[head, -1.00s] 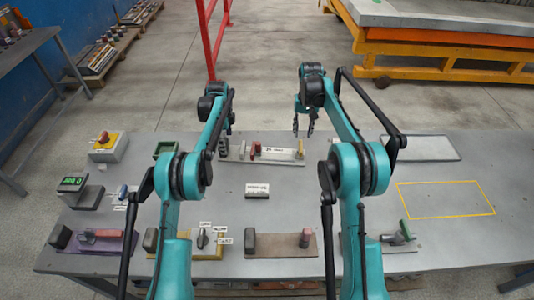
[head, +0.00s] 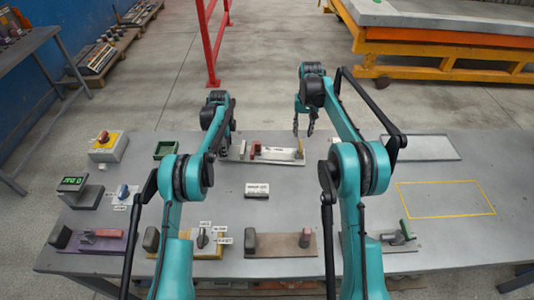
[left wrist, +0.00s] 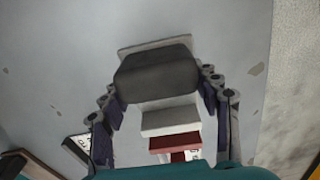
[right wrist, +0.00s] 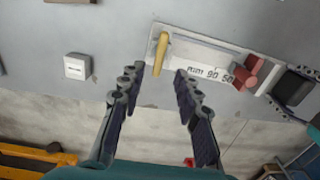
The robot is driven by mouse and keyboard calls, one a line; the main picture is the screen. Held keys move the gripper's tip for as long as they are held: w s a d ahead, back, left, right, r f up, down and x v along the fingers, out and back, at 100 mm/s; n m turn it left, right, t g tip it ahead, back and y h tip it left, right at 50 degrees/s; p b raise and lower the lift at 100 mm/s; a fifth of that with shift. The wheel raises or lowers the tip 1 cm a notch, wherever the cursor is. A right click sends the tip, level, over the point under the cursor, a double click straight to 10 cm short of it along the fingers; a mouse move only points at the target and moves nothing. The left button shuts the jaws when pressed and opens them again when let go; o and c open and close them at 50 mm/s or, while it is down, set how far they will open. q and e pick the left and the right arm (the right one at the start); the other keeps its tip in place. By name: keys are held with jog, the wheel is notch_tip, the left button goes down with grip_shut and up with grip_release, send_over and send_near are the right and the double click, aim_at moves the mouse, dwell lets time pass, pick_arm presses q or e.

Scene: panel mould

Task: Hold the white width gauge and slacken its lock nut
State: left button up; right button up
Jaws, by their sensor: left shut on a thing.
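The white width gauge (head: 283,155) lies at the far middle of the table. It has a dark block at its left end, a red part (head: 257,147) beside that and an upright yellow lever (head: 300,147) at its right end. In the left wrist view my left gripper (left wrist: 163,92) is shut on the gauge's dark block (left wrist: 155,75), one finger on each side. My right gripper (head: 303,130) is open and empty above the gauge's right end. In the right wrist view the yellow lever (right wrist: 162,50) shows just beyond its open fingers (right wrist: 152,80). I cannot make out which part is the lock nut.
A small labelled block (head: 257,190) stands in front of the gauge. A lit display box (head: 73,184), a switch box (head: 103,145) and a green tray (head: 166,150) stand to the left. Several fixtures line the front edge. The yellow outlined area (head: 445,199) at right is clear.

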aim_at(301, 146)
dwell(0.4)
notch_tip(301, 146, up, 4)
notch_tip(301, 146, down, 12)
jog(key=shift+r, duration=0.1)
dwell(0.5)
grip_shut()
